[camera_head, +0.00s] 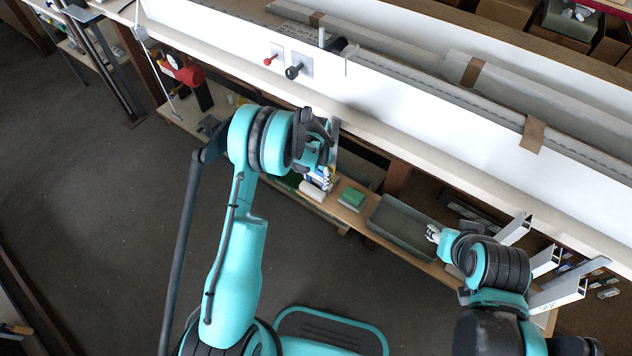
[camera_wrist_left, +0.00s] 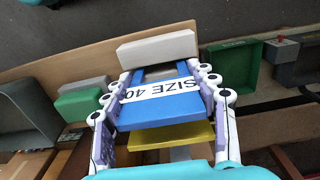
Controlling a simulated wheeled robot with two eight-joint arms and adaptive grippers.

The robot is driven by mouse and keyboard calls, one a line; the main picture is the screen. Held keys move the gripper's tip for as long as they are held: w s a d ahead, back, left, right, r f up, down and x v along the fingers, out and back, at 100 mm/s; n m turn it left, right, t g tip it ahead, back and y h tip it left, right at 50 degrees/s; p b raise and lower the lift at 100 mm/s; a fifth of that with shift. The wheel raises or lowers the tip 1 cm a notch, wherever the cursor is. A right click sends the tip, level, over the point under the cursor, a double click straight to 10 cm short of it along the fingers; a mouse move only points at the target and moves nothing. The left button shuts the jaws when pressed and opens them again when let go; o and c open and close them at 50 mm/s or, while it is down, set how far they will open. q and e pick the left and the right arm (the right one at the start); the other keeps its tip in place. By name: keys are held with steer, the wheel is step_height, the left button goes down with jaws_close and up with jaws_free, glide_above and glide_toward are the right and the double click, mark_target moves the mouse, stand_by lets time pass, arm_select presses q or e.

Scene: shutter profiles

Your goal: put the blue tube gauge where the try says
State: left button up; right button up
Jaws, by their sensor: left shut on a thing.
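A blue tube gauge (camera_wrist_left: 182,106) with a white label reading "SIZE 40" is between the two white-and-violet fingers of my left gripper (camera_wrist_left: 162,80), which is shut on it. In the head view, my left gripper (camera_head: 325,168) is over the low shelf, and the gauge shows only as a small blue patch (camera_head: 321,174). A yellow piece (camera_wrist_left: 172,135) shows just below the gauge in the left wrist view; whether they touch is unclear. My right gripper (camera_head: 433,233) is beside the grey tray (camera_head: 383,243), its finger opening too small to tell.
A pale block (camera_wrist_left: 157,49) lies just beyond the gauge. A green block (camera_head: 351,197) lies on the shelf near the grey tray. A green bin (camera_wrist_left: 222,80) stands right of the gauge in the left wrist view. The white-fronted bench (camera_head: 420,110) runs above the shelf.

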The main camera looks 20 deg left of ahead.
arm_select(q)
steer(key=shift+f, duration=0.45)
steer(key=shift+f, duration=0.2)
steer(key=o, duration=1)
steer(key=shift+o, duration=0.2)
steer(key=shift+r, duration=0.1)
